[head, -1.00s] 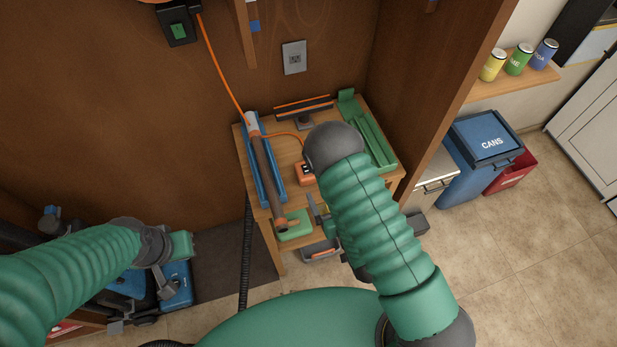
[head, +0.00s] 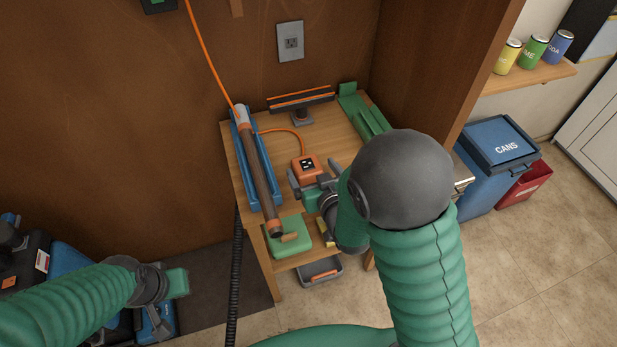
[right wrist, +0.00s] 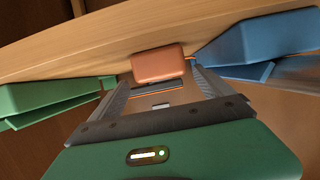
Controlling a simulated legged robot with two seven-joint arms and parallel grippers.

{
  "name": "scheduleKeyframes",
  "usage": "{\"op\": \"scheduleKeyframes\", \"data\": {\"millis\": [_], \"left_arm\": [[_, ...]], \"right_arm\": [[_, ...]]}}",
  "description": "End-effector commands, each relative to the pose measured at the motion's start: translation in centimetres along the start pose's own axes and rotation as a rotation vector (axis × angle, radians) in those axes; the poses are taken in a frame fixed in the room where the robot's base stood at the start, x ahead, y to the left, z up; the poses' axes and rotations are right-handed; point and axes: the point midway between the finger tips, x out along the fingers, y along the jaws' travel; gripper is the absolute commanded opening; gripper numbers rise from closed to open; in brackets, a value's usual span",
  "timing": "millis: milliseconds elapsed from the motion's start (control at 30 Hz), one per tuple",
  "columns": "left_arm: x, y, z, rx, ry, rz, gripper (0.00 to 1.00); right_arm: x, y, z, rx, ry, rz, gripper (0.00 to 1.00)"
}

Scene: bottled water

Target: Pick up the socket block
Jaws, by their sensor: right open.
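The socket block (head: 306,167) is a small orange box with dark sockets on top. It sits on the wooden table, with an orange cord running from it. It also shows in the right wrist view (right wrist: 160,66), centred just ahead of my fingertips. My right gripper (head: 314,183) is open and empty, close to the block's near side; my arm hides part of the gripper. In the right wrist view the open jaws (right wrist: 160,84) spread on either side of the block's line. My left gripper (head: 172,283) is low at left, away from the table; its jaws are unclear.
A blue trough (head: 245,145) with a long tube (head: 262,180) lies left of the block. A black-and-orange bar on a stand (head: 301,98) is behind, green rails (head: 368,118) at right. A green block (head: 288,238) is at the front edge. A wooden panel rises at right.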

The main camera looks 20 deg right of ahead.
Motion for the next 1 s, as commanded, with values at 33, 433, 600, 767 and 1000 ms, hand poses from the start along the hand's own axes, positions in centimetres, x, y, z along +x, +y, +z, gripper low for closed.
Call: {"op": "scheduleKeyframes", "data": {"millis": [33, 433, 600, 767, 1000], "left_arm": [[0.1, 0.0, 0.1, -0.001, -0.001, 0.0, 0.0], [0.1, 0.0, 0.0, -0.001, 0.0, 0.0, 0.0], [0.1, 0.0, 0.0, -0.001, 0.0, 0.0, 0.0], [0.1, 0.0, 0.0, -0.001, 0.0, 0.0, 0.0], [0.1, 0.0, 0.0, -0.001, 0.0, 0.0, 0.0]], "right_arm": [[1.1, -0.3, 0.1, -0.003, -0.002, -0.002, 0.91], [3.3, 0.1, 0.1, 0.004, -0.002, -0.001, 0.88], [3.4, -0.1, 0.1, 0.002, -0.002, -0.001, 0.66], [3.4, -0.1, 0.1, 0.001, -0.002, -0.002, 0.45], [3.3, -0.1, 0.1, 0.002, -0.001, -0.002, 0.14]]}}
